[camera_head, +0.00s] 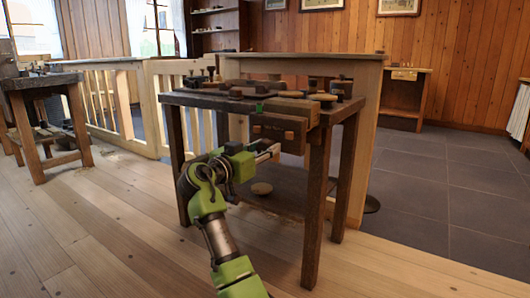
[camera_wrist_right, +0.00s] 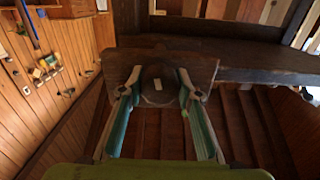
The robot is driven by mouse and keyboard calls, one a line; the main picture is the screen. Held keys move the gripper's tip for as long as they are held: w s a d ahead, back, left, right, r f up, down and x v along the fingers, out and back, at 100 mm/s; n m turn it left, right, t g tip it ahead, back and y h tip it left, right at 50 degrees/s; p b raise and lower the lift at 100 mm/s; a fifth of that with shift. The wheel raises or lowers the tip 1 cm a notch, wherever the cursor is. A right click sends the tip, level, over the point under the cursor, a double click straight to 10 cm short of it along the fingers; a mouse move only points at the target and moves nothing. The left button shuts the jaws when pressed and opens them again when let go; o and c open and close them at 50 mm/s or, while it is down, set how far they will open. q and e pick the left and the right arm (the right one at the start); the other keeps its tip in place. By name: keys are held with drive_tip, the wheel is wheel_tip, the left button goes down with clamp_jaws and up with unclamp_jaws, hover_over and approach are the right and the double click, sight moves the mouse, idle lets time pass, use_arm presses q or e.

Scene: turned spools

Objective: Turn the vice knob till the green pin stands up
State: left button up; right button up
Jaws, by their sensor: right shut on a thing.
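The wooden vice (camera_head: 279,128) is fixed to the front of the dark workbench. A small green piece (camera_head: 260,107), apparently the green pin, shows at the bench's front edge above the vice; it is too small to tell whether it stands up. My right gripper (camera_head: 270,153) reaches up to the vice front. The wooden jaw (camera_wrist_right: 205,70) is behind the knob. My left gripper is out of view.
The workbench (camera_head: 205,100) carries several dark wooden pieces and a round disc (camera_head: 322,97). A round piece (camera_head: 262,188) lies on its lower shelf. A pale wooden counter (camera_head: 368,135) stands close behind. Floor is free to the left and front.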

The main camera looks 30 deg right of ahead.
drive_tip(key=shift+a+f, duration=0.15)
drive_tip(key=shift+f, duration=0.05)
idle(0.4)
drive_tip(key=o, duration=1.1)
drive_tip(key=shift+o, duration=0.2)
drive_tip(key=shift+r, duration=0.15)
drive_tip(key=v, duration=1.2)
